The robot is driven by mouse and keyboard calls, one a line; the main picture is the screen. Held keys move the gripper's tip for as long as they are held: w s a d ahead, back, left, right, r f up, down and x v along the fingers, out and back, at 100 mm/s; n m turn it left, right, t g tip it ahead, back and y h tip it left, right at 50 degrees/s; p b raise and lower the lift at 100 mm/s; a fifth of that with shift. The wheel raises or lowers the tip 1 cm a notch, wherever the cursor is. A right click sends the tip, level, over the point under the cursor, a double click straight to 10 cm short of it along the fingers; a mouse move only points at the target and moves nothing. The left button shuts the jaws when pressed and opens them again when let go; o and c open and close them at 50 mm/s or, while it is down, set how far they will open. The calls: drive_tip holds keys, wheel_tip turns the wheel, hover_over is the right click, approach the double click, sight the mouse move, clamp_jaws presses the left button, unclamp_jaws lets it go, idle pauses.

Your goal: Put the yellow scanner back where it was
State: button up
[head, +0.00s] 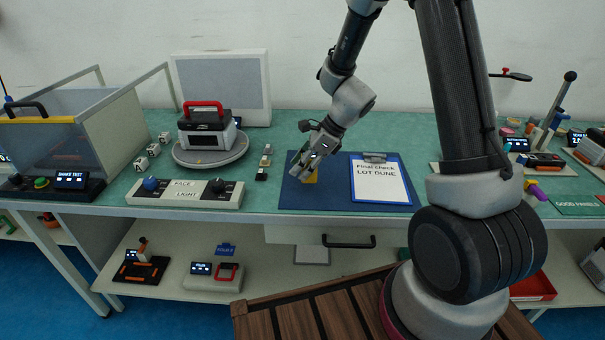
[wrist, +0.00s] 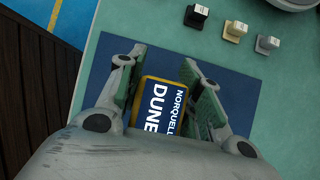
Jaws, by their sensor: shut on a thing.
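The yellow scanner (wrist: 163,103) has a yellow frame and a dark blue screen reading "NORQUELL DUNE". It sits between the two fingers of my gripper (wrist: 160,75) in the wrist view, and my gripper is shut on it. In the head view my gripper (head: 303,168) is low over the left part of the dark blue mat (head: 340,202). A bit of the yellow scanner (head: 312,178) shows beside the fingers. I cannot tell whether the scanner touches the mat. Its lower part is hidden by my gripper.
A clipboard (head: 380,183) reading "Final Check LOT DUNE" lies on the mat's right side. Small blocks (head: 264,162) stand left of the mat. Further left are a control box (head: 186,193) and a round turntable (head: 211,157) bearing a red-handled device (head: 206,125). A drawer (head: 340,237) is below.

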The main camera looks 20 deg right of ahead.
drive_tip(key=shift+f, duration=1.2)
drive_tip(key=shift+f, duration=0.1)
drive_tip(key=o, duration=1.1)
drive_tip(key=v, duration=1.2)
drive_tip(key=s+d+r+n+h, duration=0.2)
drive_tip(key=s+d+r+n, duration=0.1)
drive_tip(key=s+r+n, duration=0.2)
drive_tip(key=s+d+r+n+t+h, duration=0.1)
drive_tip(key=s+d+r+n, duration=0.3)
drive_tip(key=s+n, duration=0.5)
drive_tip(key=s+d+r+n+t+h, duration=0.1)
drive_tip(key=s+d+r+n+h, duration=0.2)
drive_tip(key=s+r+n, duration=0.4)
drive_tip(key=shift+s+d+r+n, duration=0.1)
drive_tip(key=shift+s+d, duration=0.05)
drive_tip(key=shift+s, duration=0.45)
drive_tip(key=shift+s+d+r+n, duration=0.1)
drive_tip(key=shift+s+d, duration=0.05)
drive_tip(key=shift+s, duration=0.4)
drive_tip(key=shift+s+d+r+n, duration=0.1)
drive_tip(key=shift+s+d, duration=0.1)
drive_tip(key=shift+s, duration=0.4)
